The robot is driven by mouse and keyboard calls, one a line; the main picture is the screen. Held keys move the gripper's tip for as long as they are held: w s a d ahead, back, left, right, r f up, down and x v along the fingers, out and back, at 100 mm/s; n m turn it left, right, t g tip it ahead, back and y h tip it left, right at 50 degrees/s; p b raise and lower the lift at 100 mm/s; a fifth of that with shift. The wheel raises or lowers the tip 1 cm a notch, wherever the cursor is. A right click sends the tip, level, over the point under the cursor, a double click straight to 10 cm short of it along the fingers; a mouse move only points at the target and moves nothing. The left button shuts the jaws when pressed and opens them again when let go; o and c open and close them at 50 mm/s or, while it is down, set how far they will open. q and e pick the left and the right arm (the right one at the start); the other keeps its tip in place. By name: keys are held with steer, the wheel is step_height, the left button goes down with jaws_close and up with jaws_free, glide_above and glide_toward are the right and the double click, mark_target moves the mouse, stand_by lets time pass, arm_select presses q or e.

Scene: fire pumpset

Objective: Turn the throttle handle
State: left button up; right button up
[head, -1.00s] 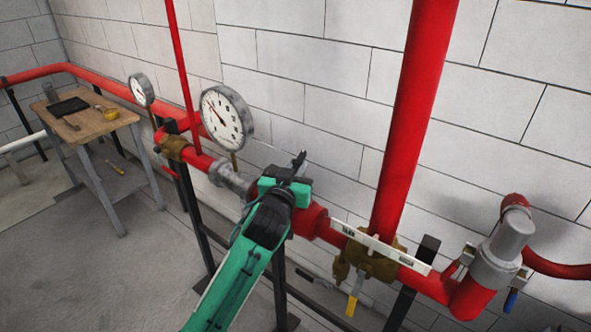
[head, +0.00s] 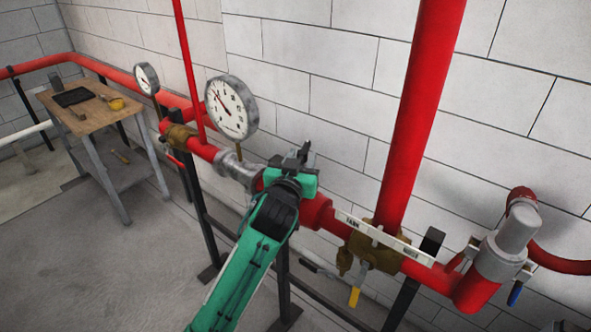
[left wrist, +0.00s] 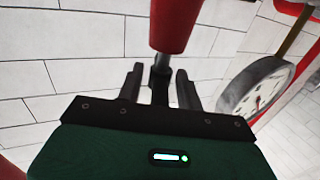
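My left gripper (head: 303,152) is in front of the red horizontal pipe, right of the large gauge. In the left wrist view its two dark fingers (left wrist: 159,80) are spread. A dark and grey stem (left wrist: 162,66) below a red cylinder (left wrist: 174,22) stands between them, with gaps on both sides. I cannot tell whether this is the throttle handle; my gripper hides that spot in the head view. A white lever (head: 384,237) with black lettering lies across the brass valve (head: 373,254) to the right, apart from the gripper. My right gripper is out of view.
The large gauge (head: 231,107) is close to my left gripper and also shows in the left wrist view (left wrist: 258,88). A thick red riser (head: 414,120) stands above the valve. Dark supports (head: 283,282) hold the pipe. A tool table (head: 93,118) is far left.

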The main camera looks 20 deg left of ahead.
arm_select(q)
steer(key=s+b, duration=0.3)
steer(key=s, duration=1)
steer(key=shift+s+d, duration=0.25)
steer(key=shift+d, duration=0.05)
